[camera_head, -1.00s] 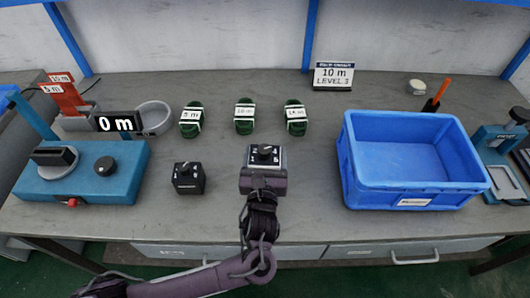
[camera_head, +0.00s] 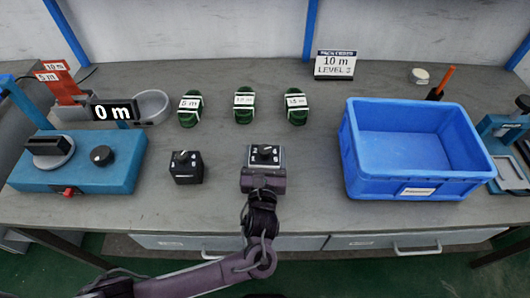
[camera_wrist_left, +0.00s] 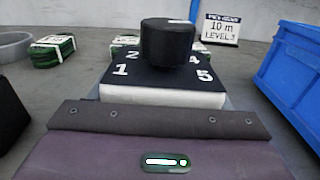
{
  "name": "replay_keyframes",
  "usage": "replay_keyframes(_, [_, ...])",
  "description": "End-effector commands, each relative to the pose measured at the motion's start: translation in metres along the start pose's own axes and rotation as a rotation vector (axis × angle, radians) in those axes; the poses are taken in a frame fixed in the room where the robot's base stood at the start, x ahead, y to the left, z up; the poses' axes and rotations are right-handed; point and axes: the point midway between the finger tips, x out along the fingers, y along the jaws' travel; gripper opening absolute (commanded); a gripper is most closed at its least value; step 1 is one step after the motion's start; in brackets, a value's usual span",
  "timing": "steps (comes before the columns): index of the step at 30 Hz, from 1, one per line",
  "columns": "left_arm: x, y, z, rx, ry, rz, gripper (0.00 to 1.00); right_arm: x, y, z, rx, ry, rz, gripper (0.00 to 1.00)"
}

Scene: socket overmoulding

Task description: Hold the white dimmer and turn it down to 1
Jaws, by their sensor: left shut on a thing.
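The white dimmer (camera_head: 280,160) is at the middle of the bench, a white body with a black numbered top and a round black knob; its body also shows in the left wrist view (camera_wrist_left: 160,95). The numbers 1, 2, 4 and 5 are readable there around the knob (camera_wrist_left: 168,42). A small white mark shows on the knob's top, but which number it points to is unclear. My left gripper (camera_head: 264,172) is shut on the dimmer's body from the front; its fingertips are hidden. My right gripper is not in view.
A black dimmer (camera_head: 187,168) stands to the left. The card (camera_head: 335,65) at the back reads 10 m, LEVEL 3. Several green cable coils (camera_head: 244,105) lie behind. A blue bin (camera_head: 418,188) stands right, a teal machine (camera_head: 80,180) left.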

Motion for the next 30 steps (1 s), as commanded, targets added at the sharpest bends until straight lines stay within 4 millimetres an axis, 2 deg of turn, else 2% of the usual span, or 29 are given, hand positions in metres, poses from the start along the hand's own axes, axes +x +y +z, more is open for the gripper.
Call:
replay_keyframes(21, [0.0,0.0,-0.036,-0.001,-0.001,0.0,0.49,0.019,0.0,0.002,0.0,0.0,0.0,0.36])
replay_keyframes(30, [0.0,0.0,-0.039,0.0,0.0,0.0,0.49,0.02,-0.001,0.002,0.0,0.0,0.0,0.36])
